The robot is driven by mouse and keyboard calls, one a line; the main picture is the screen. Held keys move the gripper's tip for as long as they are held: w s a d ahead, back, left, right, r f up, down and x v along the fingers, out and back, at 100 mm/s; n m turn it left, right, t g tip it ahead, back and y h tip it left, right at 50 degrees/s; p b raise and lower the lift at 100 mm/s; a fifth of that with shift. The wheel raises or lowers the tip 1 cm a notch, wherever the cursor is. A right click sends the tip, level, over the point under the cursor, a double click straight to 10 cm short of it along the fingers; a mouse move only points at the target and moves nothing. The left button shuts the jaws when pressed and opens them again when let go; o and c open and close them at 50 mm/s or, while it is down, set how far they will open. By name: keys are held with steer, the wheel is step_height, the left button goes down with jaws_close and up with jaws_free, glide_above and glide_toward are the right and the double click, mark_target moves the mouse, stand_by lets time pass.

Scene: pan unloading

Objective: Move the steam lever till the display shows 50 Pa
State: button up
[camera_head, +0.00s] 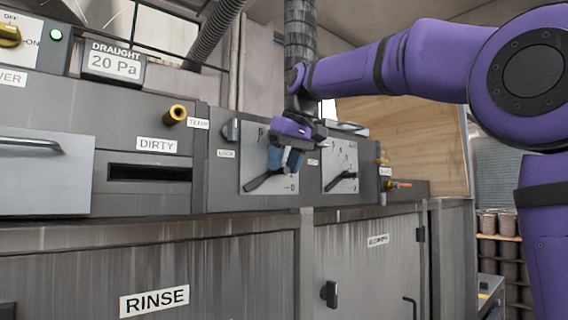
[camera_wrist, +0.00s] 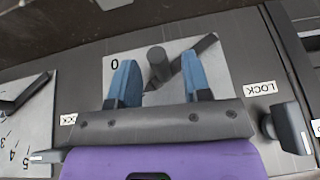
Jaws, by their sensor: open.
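The draught display (camera_head: 114,65) reads 20 Pa at the upper left. A black lever (camera_head: 262,181) sits on a pale plate (camera_head: 250,158) in the middle of the machine front. My gripper (camera_head: 286,160) is open in front of this plate and hides part of it. In the wrist view its blue fingers (camera_wrist: 160,80) stand apart, with the lever's round hub (camera_wrist: 157,58) between them; the lever arm (camera_wrist: 205,48) slants past the right finger. Contact cannot be told. A second lever (camera_head: 340,181) sits on another plate (camera_head: 342,158) to the right. No steam label is readable.
A LOCK knob (camera_wrist: 285,126) juts out beside the first plate. A brass knob (camera_head: 175,115) and a DIRTY slot (camera_head: 150,173) lie to the left. A brass valve with an orange handle (camera_head: 398,184) is at the right. Cabinet doors (camera_head: 368,270) are below.

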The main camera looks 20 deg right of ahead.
steer(key=shift+f, duration=0.1)
jaws_close()
steer(key=shift+a, duration=0.1)
steer(key=shift+s+a+r+n+t+h, duration=0.25)
steer(key=shift+a+r+t+h, duration=0.25)
steer(key=shift+h, duration=0.5)
steer(key=shift+s+a+r+n+t+h, duration=0.25)
steer(key=shift+a+r+h, duration=0.15)
steer(key=shift+a+h, duration=0.5)
steer(key=shift+s+a+r+n+t+h, duration=0.2)
steer(key=shift+a+r+t+h, duration=0.2)
steer(key=shift+h, duration=0.7)
steer(key=shift+a, duration=0.1)
jaws_free()
